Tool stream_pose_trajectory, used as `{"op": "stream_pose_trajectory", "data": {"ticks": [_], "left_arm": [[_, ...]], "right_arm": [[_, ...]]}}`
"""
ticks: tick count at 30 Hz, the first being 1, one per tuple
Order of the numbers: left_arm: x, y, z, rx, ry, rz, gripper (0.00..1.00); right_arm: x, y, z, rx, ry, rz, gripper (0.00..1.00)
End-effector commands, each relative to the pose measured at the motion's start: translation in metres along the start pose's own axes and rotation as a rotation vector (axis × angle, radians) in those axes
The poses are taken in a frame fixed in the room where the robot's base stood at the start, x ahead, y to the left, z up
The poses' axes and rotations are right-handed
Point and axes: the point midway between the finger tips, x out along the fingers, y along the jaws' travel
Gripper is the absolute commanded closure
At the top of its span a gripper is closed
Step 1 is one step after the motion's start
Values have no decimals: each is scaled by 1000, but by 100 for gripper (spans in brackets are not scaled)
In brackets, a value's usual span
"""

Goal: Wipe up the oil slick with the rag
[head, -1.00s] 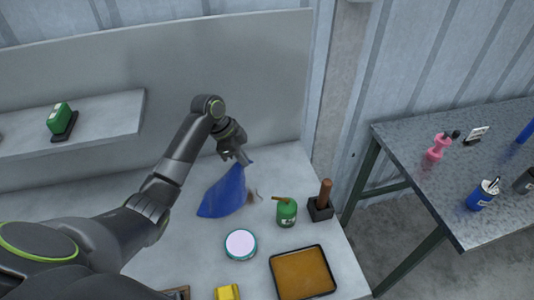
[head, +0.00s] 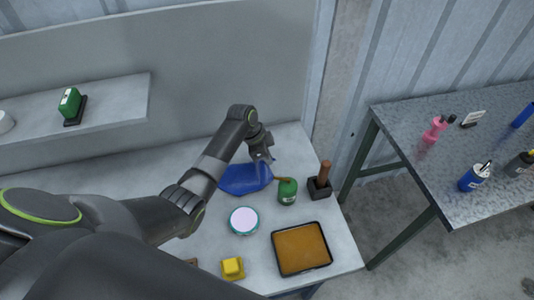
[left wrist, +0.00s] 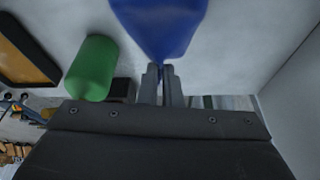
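The blue rag (head: 246,180) lies bunched on the light workbench (head: 190,250) in the head view. My left gripper (head: 264,158) is above the rag's right end. In the left wrist view the rag (left wrist: 160,25) hangs from between the fingertips of the left gripper (left wrist: 163,70), which are close together on it. The oil slick is not visible now; the rag and gripper cover the spot where a brownish smear showed earlier. My right gripper is not in view.
A green can (head: 288,191) stands just right of the rag, with a brown-handled tool in a black block (head: 320,183) beyond it. A round tin (head: 244,221), a tray of amber liquid (head: 301,248) and a yellow block (head: 232,267) are nearer. A side table (head: 440,185) stands right.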

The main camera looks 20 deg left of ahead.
Motion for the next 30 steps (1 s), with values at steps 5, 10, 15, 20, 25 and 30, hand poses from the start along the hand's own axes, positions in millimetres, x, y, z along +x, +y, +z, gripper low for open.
{"op": "stream_pose_trajectory", "data": {"ticks": [5, 10, 15, 20, 25, 30], "left_arm": [[25, 0, 9, -1, -1, 1, 100], [43, 0, 16, -1, 0, 0, 100], [46, 0, 17, 0, 0, 0, 100], [45, 0, 16, 0, 0, 0, 94], [45, 0, 16, 0, 0, 0, 72], [45, 0, 16, 0, 0, 0, 50]], "right_arm": [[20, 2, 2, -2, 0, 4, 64], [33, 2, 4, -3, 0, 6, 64], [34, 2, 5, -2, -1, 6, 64], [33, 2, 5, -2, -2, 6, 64], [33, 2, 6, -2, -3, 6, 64], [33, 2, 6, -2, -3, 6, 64]]}}
